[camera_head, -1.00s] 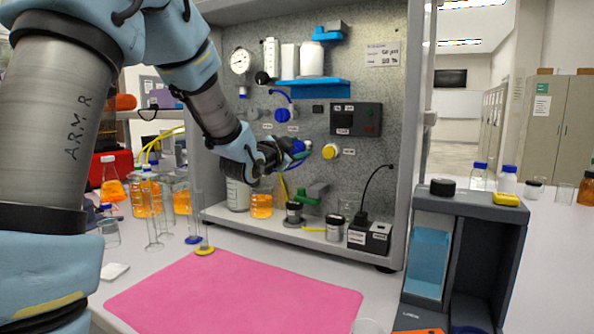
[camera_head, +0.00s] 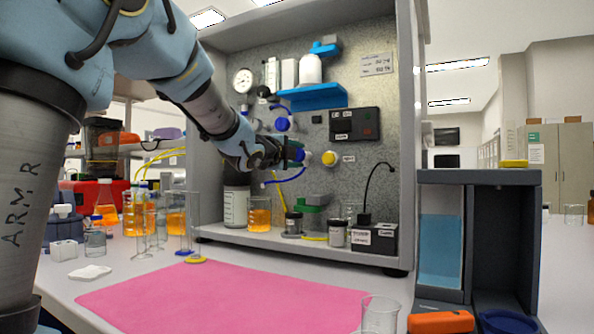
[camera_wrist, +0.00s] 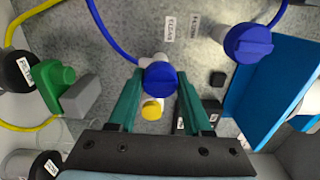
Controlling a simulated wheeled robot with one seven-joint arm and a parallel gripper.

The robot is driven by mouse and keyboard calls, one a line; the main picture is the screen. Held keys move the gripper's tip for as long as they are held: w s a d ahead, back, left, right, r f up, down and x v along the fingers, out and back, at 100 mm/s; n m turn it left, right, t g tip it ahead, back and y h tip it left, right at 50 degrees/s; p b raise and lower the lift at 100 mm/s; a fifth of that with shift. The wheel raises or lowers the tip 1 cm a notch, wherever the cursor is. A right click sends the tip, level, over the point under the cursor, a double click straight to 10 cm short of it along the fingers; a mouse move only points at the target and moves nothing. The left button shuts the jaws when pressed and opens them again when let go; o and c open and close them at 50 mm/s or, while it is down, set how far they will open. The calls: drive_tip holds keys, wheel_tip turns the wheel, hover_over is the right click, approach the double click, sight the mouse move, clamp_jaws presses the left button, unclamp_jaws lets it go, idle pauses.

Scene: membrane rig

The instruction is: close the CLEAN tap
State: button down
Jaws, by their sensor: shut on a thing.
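The CLEAN tap has a round blue knob (camera_head: 304,157) on the upright speckled panel. It also shows in the wrist view (camera_wrist: 160,79), near a white label (camera_wrist: 168,28) that seems to read CLEAN. My gripper (camera_head: 294,153) reaches the panel from the left. In the wrist view, its green fingers (camera_wrist: 158,96) stand on both sides of the knob, shut on it. The finger contact itself is hard to see. How far the tap is turned cannot be told.
A second blue knob (camera_wrist: 248,42) is close by, also in the head view (camera_head: 282,124). A yellow knob (camera_head: 329,158) sits just right of my gripper. Blue hoses run near the taps. A blue shelf (camera_head: 315,96) juts out above. Bottles and jars stand below.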

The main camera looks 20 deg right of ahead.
drive_tip(key=shift+f+m+b, duration=0.15)
drive_tip(key=shift+m+b, duration=0.45)
drive_tip(key=shift+m, duration=0.1)
drive_tip(key=shift+c, duration=1.7)
unclamp_jaws()
drive_tip(key=shift+s, duration=0.1)
drive_tip(key=v, duration=1)
drive_tip(key=shift+a+b, duration=0.3)
drive_tip(key=shift+b, duration=0.05)
drive_tip(key=shift+s, duration=0.2)
